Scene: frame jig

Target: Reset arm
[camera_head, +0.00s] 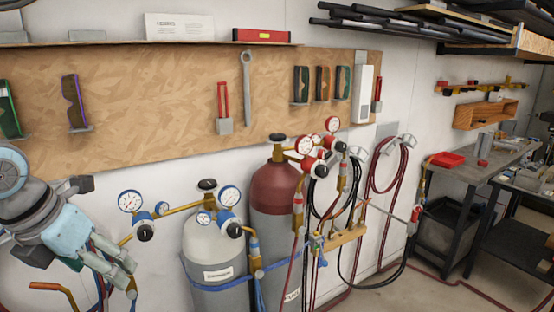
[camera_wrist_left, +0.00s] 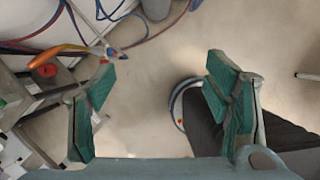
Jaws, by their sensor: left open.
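My left gripper (camera_head: 118,274) reaches in from the left edge of the head view, in front of the white wall and left of the gas cylinders. In the left wrist view its two green-padded fingers stand wide apart, with only floor between them (camera_wrist_left: 160,75), so it is open and empty. The left arm is bent, with its light blue and grey links at the picture's left edge. My right gripper shows in neither view.
A grey gas cylinder (camera_head: 212,262) and a red-topped cylinder (camera_head: 277,190) with gauges stand right of the gripper. A tool board (camera_head: 170,110) hangs behind. Hoses (camera_head: 385,165) hang on the wall. A workbench (camera_head: 480,165) stands at the far right.

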